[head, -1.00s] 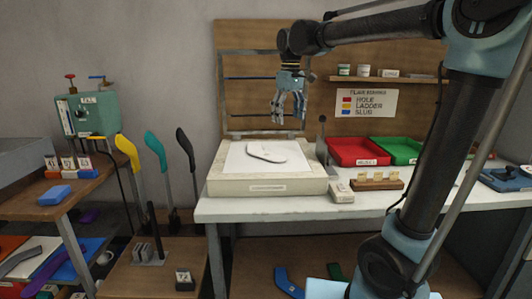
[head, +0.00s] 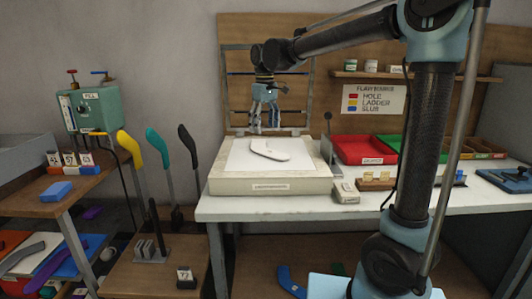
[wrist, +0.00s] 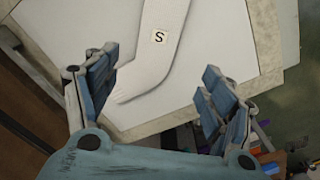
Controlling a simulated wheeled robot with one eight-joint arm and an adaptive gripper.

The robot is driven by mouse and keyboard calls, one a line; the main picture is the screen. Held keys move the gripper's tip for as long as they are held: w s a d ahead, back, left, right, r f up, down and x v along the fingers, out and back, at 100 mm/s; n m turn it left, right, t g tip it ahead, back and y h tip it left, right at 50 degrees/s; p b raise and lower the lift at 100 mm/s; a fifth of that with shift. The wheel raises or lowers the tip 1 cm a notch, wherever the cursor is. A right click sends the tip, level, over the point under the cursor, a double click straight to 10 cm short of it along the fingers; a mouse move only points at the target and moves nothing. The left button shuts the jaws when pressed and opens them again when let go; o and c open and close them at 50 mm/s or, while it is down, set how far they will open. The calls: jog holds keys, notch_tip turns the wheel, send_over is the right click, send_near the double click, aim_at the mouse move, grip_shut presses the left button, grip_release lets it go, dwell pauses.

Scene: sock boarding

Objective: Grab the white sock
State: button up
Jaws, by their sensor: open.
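The white sock (head: 268,151) lies flat on the pale panel of a low white box (head: 228,187) at the left end of the bench. In the wrist view the sock (wrist: 160,45) carries a small square tag marked "S", and its toe points down toward the gap between my fingers. My gripper (head: 264,128) is open and empty, and hangs above the box with its fingers pointing down. In the wrist view its two fingers (wrist: 155,92) are spread on either side of the sock's lower end. I cannot tell the exact height between fingertips and sock.
Red (head: 366,147) and green (head: 389,143) trays stand on the bench right of the box. A small beige block (head: 345,191) sits by its right corner. Yellow (head: 129,148), teal and black sock forms stand at left. A wire frame is behind my gripper.

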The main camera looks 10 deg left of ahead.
aim_at(267, 150)
notch_tip(267, 150, down, 4)
jog(key=shift+r, duration=0.25)
jog(key=shift+w+d+f, duration=0.15)
jog(key=shift+d+f, duration=0.05)
jog(key=shift+f, duration=1.1)
jog(key=shift+w+d+f, duration=0.1)
jog(key=shift+d+f, duration=0.05)
jog(key=shift+f, duration=1.15)
jog(key=c, duration=1)
